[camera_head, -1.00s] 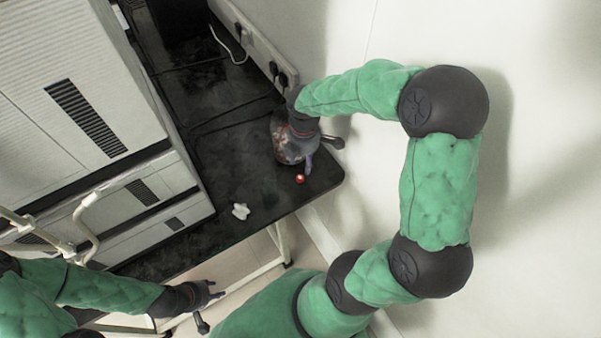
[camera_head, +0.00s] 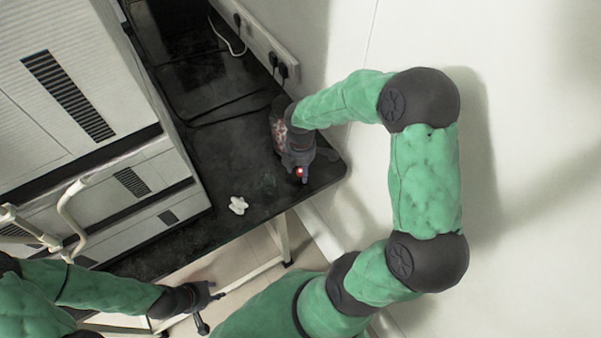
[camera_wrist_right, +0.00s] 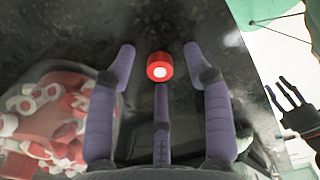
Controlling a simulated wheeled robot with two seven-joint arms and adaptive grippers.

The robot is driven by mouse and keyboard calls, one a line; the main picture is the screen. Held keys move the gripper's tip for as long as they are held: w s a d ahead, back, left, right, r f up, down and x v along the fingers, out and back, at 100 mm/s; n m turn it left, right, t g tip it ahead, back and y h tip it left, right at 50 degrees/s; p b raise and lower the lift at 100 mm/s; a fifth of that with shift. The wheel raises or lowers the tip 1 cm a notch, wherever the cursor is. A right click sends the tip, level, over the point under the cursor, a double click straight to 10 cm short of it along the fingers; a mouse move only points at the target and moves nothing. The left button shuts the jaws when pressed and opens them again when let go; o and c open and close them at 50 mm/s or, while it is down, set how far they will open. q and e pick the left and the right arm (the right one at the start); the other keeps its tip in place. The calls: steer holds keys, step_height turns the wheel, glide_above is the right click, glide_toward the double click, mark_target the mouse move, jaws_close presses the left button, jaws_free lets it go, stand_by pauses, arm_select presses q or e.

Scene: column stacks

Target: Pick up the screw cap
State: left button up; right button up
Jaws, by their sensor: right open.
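The screw cap (camera_head: 299,171) is a small red cap with a pale centre on the black tabletop, near the table's right end in the head view. In the right wrist view the cap (camera_wrist_right: 160,67) lies between the spread fingers, just beyond the tip of the middle one. My right gripper (camera_wrist_right: 161,75) is open and empty above it; in the head view the right gripper (camera_head: 302,165) is right at the cap and partly hides its surroundings. My left gripper (camera_head: 213,296) hangs low at the front, off the table; its fingers look apart.
A clear container of red and white caps (camera_wrist_right: 45,120) stands close beside my right gripper; in the head view the container (camera_head: 279,128) is partly hidden. A white star-shaped piece (camera_head: 238,205) lies on the black table (camera_head: 240,165). Large white ribbed cabinets (camera_head: 70,95) stand left.

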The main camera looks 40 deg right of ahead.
steer(key=c, duration=0.8)
steer(key=shift+r, duration=0.2)
